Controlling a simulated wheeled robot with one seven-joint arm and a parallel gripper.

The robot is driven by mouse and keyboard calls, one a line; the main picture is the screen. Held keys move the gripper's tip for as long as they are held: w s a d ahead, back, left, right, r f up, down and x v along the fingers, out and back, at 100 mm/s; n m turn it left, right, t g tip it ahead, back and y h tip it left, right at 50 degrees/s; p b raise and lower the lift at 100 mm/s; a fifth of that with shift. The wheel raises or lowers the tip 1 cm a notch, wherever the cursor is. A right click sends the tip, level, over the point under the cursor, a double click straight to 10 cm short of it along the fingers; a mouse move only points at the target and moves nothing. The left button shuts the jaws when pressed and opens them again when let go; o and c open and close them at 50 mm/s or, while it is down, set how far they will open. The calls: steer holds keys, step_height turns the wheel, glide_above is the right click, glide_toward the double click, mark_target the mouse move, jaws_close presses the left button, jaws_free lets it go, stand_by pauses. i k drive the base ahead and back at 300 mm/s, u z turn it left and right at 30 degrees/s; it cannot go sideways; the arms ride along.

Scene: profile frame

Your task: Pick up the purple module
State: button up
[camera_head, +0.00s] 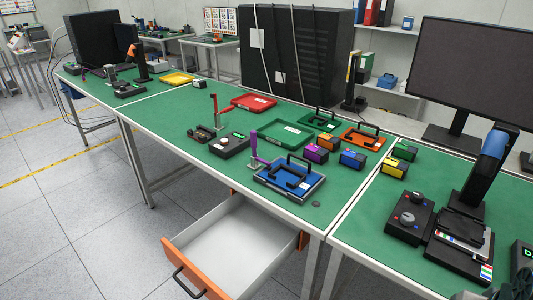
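The purple module (316,153) is a small box with dark and yellowish parts. It sits on the green table top, right of the green tray (267,138) and behind the blue tray (314,187). An orange module (327,142) stands close behind it, and a blue module (353,158) stands to its right with a gap. I cannot make out my gripper or its fingers in this view. Nothing is seen touching the purple module from above.
Yellow (395,167) and green (405,150) modules stand further right. An orange tray (372,141) with a raised black handle lies behind. A purple upright lever (254,146) stands left of the blue tray. An open drawer (230,245) juts out below the table's front edge.

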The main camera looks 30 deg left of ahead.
mark_target(319, 155)
steer(key=u, duration=1.25)
steer(key=i, duration=1)
